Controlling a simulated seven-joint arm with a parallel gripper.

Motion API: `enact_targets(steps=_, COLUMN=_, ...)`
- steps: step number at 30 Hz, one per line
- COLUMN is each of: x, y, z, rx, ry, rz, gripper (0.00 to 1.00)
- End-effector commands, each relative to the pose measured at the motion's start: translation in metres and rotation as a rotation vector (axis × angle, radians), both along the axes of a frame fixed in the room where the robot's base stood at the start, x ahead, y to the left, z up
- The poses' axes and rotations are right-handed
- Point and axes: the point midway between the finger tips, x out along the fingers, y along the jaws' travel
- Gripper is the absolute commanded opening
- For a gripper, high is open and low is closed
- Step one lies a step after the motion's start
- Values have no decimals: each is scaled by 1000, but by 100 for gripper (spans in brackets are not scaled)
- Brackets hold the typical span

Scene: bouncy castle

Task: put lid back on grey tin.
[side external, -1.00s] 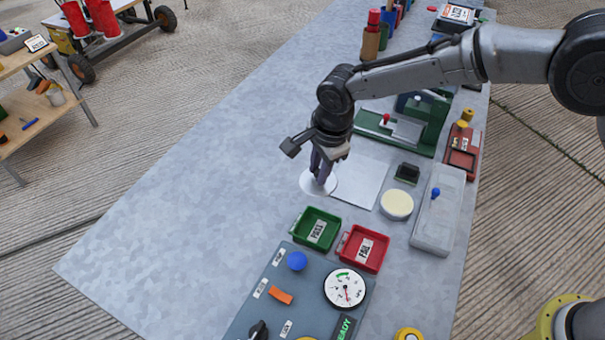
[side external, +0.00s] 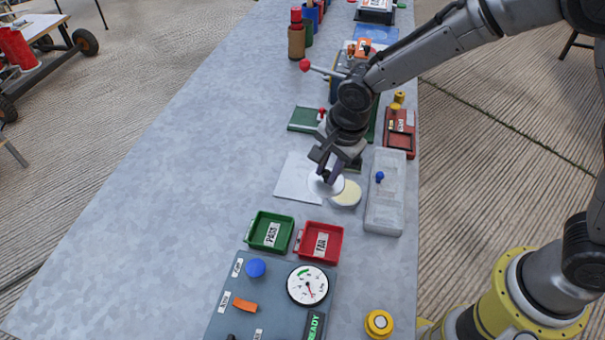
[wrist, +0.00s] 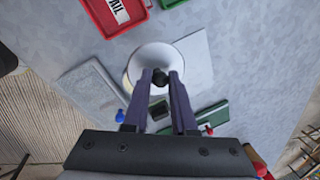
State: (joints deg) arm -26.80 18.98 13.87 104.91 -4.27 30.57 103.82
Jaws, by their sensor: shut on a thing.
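The lid (side external: 316,186) is a white disc, held just left of the tin and overlapping it in the side view. My gripper (side external: 329,176) is shut on the lid's knob. In the wrist view the lid (wrist: 150,58) fills the space ahead of my gripper (wrist: 160,82), with its dark knob between the two fingertips. The tin (side external: 349,196) is round and low with a pale cream top. It stands on the bench and its left edge is partly hidden by the lid.
A white sheet (side external: 293,180) lies left of the tin. A clear long box (side external: 385,205) with a blue knob stands close on its right. A green tray (side external: 270,231) and a red tray (side external: 319,242) are in front. The bench's left side is clear.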

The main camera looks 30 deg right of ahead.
Motion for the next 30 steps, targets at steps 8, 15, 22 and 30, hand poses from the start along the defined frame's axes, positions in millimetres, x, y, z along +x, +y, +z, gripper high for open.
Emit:
enact_targets(steps=8, x=3, y=-59, z=-7, rx=-2, ry=14, rz=-111, gripper=0)
enact_targets(steps=15, x=4, y=-63, z=-17, rx=-4, ry=18, rz=-122, gripper=0)
enact_targets(steps=22, x=4, y=-63, z=-38, rx=-4, ry=19, rz=-122, gripper=0)
enact_targets(steps=30, x=4, y=-63, z=-60, rx=-4, ry=18, rz=-121, gripper=0)
